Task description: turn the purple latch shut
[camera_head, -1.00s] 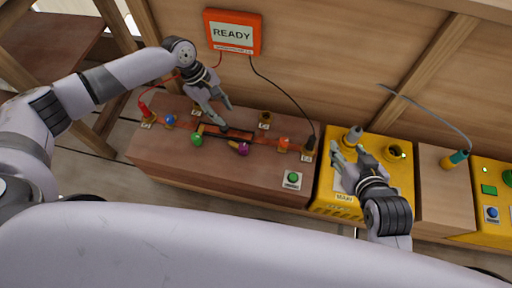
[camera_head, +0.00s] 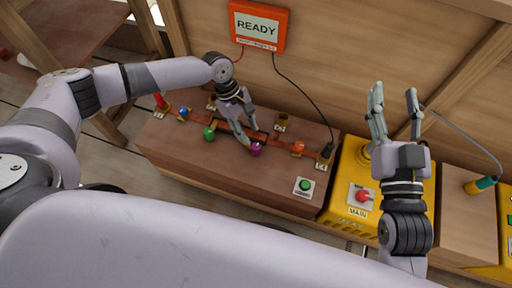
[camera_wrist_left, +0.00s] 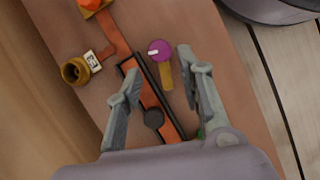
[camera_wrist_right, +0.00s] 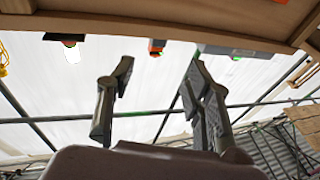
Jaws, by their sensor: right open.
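The purple latch (camera_head: 256,149) is a round knob on the top of the brown wooden box (camera_head: 235,185), at the near side of the dark-edged slot. In the left wrist view the purple knob (camera_wrist_left: 160,50) carries a white mark and sits by a yellow-brown strip. My left gripper (camera_head: 247,143) is over the box with its fingertips close to the knob. Its fingers are apart, and the knob shows between and just beyond the tips; contact cannot be told. My right gripper (camera_head: 395,90) is open and empty, raised above the yellow box.
Green (camera_head: 209,133), blue (camera_head: 183,112) and orange (camera_head: 298,147) knobs stand on the same box. A green button (camera_head: 304,186) is at its front right. The READY sign (camera_head: 257,27) hangs behind, with cables. The yellow box (camera_head: 349,181) has a red switch (camera_head: 362,196).

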